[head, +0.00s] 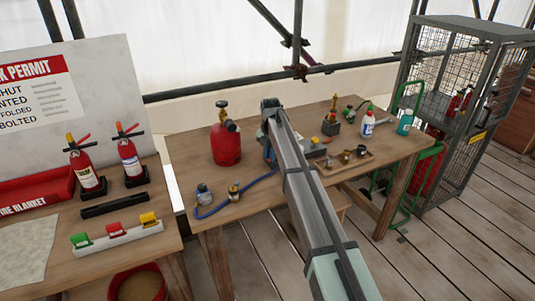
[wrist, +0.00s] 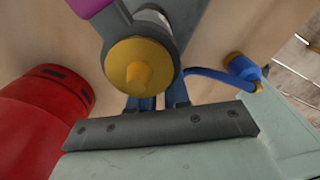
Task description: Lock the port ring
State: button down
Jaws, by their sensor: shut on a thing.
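In the wrist view a round yellow cap with a blunt cone (wrist: 140,70) sits inside a dark grey ring-shaped collar (wrist: 171,42). I cannot tell for sure whether this collar is the port ring. My gripper (wrist: 156,103) shows as two dark blue fingers just below the cap, shut on the grey-collared fitting; the contact is mostly hidden behind a dark plate. In the head view my arm hides most of the gripper, and its end is over the table just right of the red gas bottle (head: 226,143).
The red bottle (wrist: 42,105) is close at left in the wrist view. A tray of small parts (head: 343,160) and bottles stand to the right.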

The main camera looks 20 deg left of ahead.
jog(key=n, duration=0.1)
jog(key=d+n, duration=0.1)
jog(key=n, duration=0.1)
jog(key=shift+d+n, duration=0.3)
jog(key=shift+w+d+n, duration=0.1)
jog(key=shift+d+n, duration=0.2)
jog(key=shift+n, duration=0.45)
jog(key=shift+d+n, duration=0.3)
jog(key=shift+n, duration=0.45)
jog(key=c, duration=1.1)
grip_release()
notch_tip(320, 180, up, 14)
jog(key=shift+f, duration=0.1)
